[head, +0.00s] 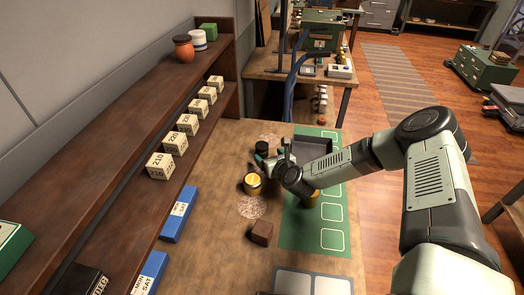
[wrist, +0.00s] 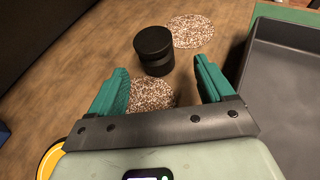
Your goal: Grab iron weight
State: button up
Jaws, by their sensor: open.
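A black cylinder, likely the iron weight (wrist: 154,50), stands upright on the wooden table in the wrist view. It is just ahead of my gripper (wrist: 162,70), roughly in line with the gap between the two teal fingers. The fingers are spread apart with nothing held between them. In the head view my gripper (head: 273,157) is low over the table beside the green mat. The arm and fingers partly cover the dark objects there, so the weight is hard to separate from them.
A grey tray (wrist: 285,75) is close on the right. Speckled round pads (wrist: 191,30) lie on the table. A yellow-topped cylinder (head: 253,184) and a brown block (head: 261,232) stand nearer. A shelf (head: 120,150) with numbered blocks runs along the left. The green mat (head: 300,238) has outlined squares.

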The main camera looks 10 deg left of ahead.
aim_at(264, 152)
jog(key=x, duration=0.5)
jog(key=shift+s+a, duration=0.1)
jog(key=shift+a, duration=0.1)
jog(key=shift+r, duration=0.1)
grip_shut()
